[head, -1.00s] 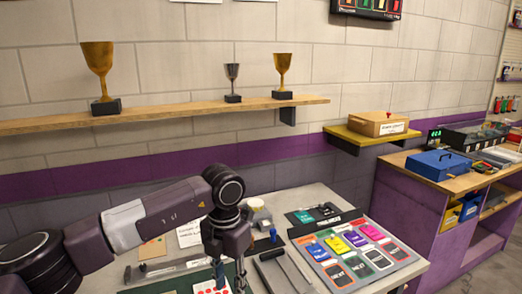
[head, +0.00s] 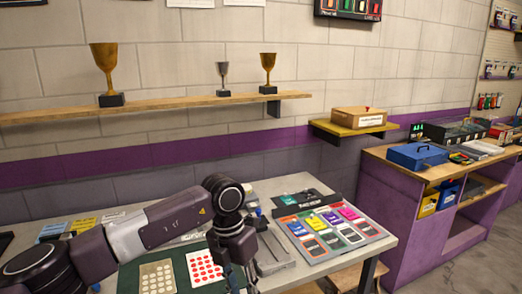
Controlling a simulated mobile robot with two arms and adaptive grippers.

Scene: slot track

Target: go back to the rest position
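My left arm reaches in from the left over the workbench (head: 292,182). Its wrist hangs down above the bench, and my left gripper (head: 238,284) is at the bottom edge of the head view, partly cut off. Its fingertips are not clear enough to tell whether they are open or shut. It is beside a white card with red dots (head: 206,268). My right gripper and arm are not in view.
A dark green mat (head: 128,278) carries the dotted cards. A board with coloured cards (head: 335,232) lies on the bench's right. A shelf with trophies (head: 160,107) runs along the wall. A purple counter (head: 405,205) stands at right, with floor before it.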

